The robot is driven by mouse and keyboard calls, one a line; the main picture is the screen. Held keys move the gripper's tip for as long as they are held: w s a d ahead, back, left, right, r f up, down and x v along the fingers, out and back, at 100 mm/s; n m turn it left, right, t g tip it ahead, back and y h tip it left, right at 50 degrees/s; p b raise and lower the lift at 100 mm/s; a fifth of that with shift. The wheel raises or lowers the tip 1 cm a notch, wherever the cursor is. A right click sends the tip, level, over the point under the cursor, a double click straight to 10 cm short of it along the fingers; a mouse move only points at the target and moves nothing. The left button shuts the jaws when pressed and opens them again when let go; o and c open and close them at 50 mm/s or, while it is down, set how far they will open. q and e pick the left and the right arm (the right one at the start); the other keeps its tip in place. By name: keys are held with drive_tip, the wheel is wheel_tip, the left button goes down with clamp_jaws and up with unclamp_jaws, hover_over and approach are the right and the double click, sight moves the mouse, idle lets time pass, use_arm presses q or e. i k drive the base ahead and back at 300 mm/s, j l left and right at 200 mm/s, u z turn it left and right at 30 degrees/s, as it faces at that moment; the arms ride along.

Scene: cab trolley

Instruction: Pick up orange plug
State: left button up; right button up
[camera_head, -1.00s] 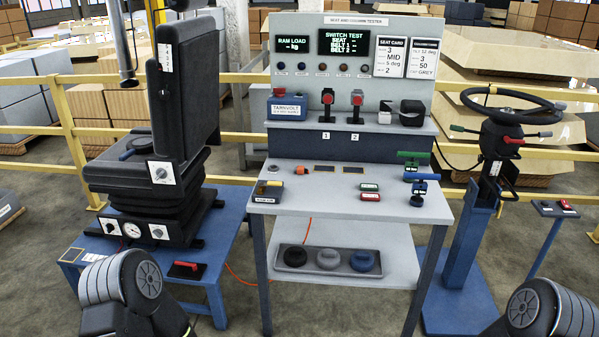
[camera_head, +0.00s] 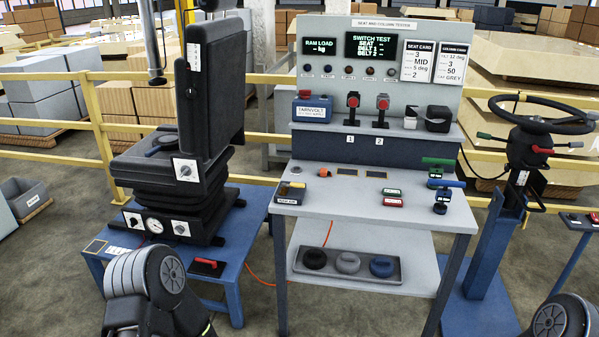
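The orange plug (camera_head: 324,172) lies on the light grey bench top (camera_head: 350,215), near its back left, in front of the dark blue panel. It is small, and its far side shows no detail. My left arm shows at the lower left and my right arm at the lower right corner. Neither gripper is in view, so both are away from the plug as far as this view shows.
A seat (camera_head: 180,170) stands left, a steering wheel (camera_head: 540,112) right. The bench's front middle is clear.

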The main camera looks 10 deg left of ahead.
sight(323, 172)
drive_tip(key=i+j, duration=0.35)
drive_tip(key=i, duration=0.15)
drive_tip(key=i+j, duration=0.3)
drive_tip(key=i, duration=0.25)
drive_tip(key=z, duration=0.9)
